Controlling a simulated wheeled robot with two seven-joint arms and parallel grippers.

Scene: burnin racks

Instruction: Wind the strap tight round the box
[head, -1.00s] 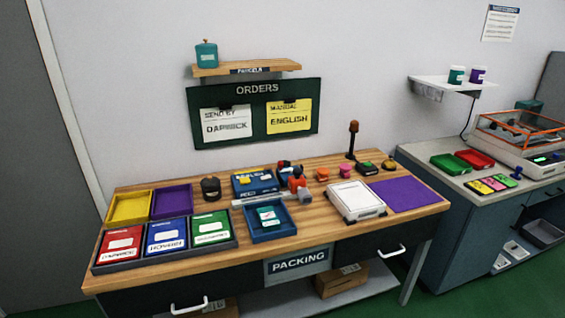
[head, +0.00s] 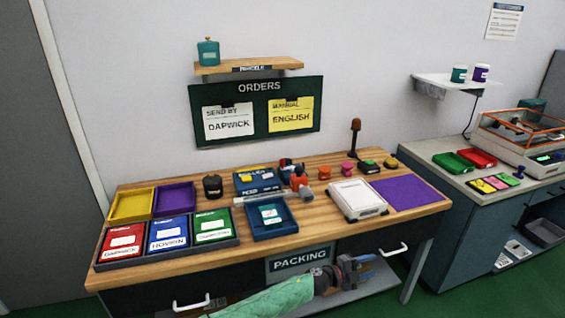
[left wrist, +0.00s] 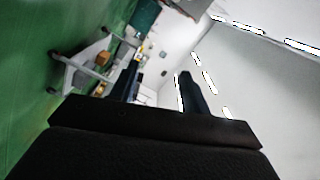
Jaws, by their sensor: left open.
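A blue box (head: 252,180) with a yellow label stands at the middle back of the wooden packing table. A pale grey strip (head: 263,194) lies along its front; I cannot tell whether this is the strap. A red and grey tool (head: 301,184) sits against the right side of the box. My left gripper (head: 366,266) is low in front of the table's front edge, away from the box. The left wrist view shows its two fingers (left wrist: 160,88) apart with nothing between them. My right gripper is not in view.
A blue tray (head: 290,230) stands in front of the box. A white device (head: 356,200) and a purple mat (head: 410,193) are to the right. A dark tray (head: 238,240) of coloured packets is at the left. The table (head: 320,230) has bare wood at its front.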

